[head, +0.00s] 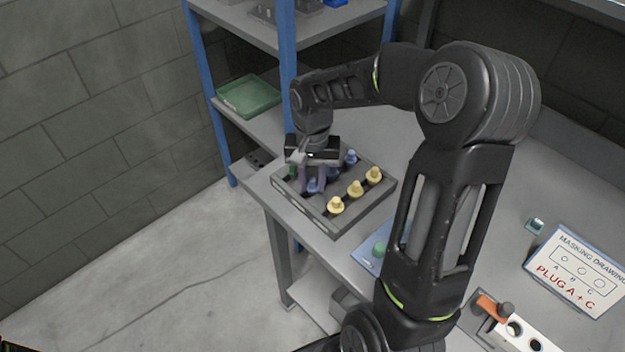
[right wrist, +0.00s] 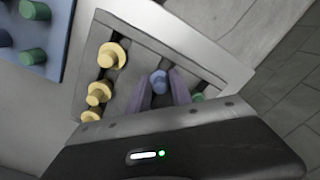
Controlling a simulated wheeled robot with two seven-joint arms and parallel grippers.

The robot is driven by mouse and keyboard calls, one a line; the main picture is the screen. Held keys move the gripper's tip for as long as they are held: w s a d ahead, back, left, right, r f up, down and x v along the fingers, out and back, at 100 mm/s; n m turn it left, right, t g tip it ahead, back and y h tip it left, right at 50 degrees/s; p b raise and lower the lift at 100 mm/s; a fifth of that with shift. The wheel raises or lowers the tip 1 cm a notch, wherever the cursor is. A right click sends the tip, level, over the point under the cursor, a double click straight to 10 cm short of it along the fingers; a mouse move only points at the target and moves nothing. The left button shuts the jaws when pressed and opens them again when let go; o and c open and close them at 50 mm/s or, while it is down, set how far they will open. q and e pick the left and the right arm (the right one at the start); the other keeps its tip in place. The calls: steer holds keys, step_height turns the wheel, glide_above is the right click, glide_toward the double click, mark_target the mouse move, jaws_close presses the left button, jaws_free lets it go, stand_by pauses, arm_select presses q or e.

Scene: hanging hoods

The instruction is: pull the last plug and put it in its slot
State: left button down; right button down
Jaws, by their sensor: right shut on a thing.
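My right gripper (head: 314,186) reaches down into the grey plug tray (head: 334,232) on the table. In the right wrist view its two purple-grey fingers (right wrist: 160,88) are shut on a blue plug (right wrist: 158,80), which sits in the tray's middle row. Another blue plug (head: 350,157) stands farther back in the tray. Yellow plugs (head: 355,188) stand in the row along the tray's near right side. A green plug (right wrist: 197,97) shows just beyond the fingers, partly hidden. The lower end of the held plug is unclear. My left gripper is not in view.
A blue board (right wrist: 62,50) with green plugs (right wrist: 34,54) lies beside the tray, partly behind my arm. A white bar with round holes (head: 534,344) and an orange part (head: 490,306) lie at lower right. A masking drawing card (head: 578,270) reads "PLUG A + C". A green bin (head: 248,97) sits on the shelf.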

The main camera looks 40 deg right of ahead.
mark_target(312, 180)
steer(key=c, duration=1.1)
jaws_free()
step_height(312, 180, up, 8)
steer(key=shift+f+b, duration=0.1)
steer(key=shift+b, duration=0.35)
steer(key=shift+f, duration=0.1)
